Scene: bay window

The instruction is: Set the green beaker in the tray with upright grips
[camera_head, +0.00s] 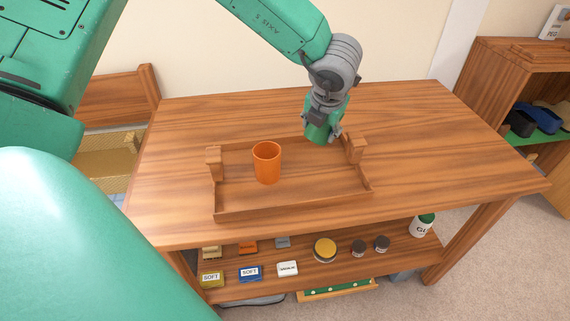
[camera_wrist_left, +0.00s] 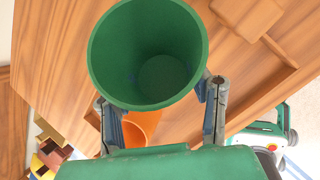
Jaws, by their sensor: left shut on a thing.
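The green beaker (camera_head: 319,127) is held in my left gripper (camera_head: 322,130), near the back right corner of the wooden tray. In the left wrist view the green beaker (camera_wrist_left: 160,75) shows its open mouth and empty inside, between the two fingers of my left gripper (camera_wrist_left: 160,105). The wooden tray (camera_head: 293,207) has upright grips at its left and right ends. An orange cup (camera_head: 267,164) stands upright in the tray, left of the middle. It shows partly behind the beaker in the left wrist view (camera_wrist_left: 143,124). My right gripper is not in view.
The tray rests on a wooden table (camera_head: 430,150) with bare room to the right. A lower shelf (camera_head: 300,260) holds several small boxes and jars. A wooden cabinet (camera_head: 500,75) stands at the right. A chair or bench (camera_head: 115,100) is at the left.

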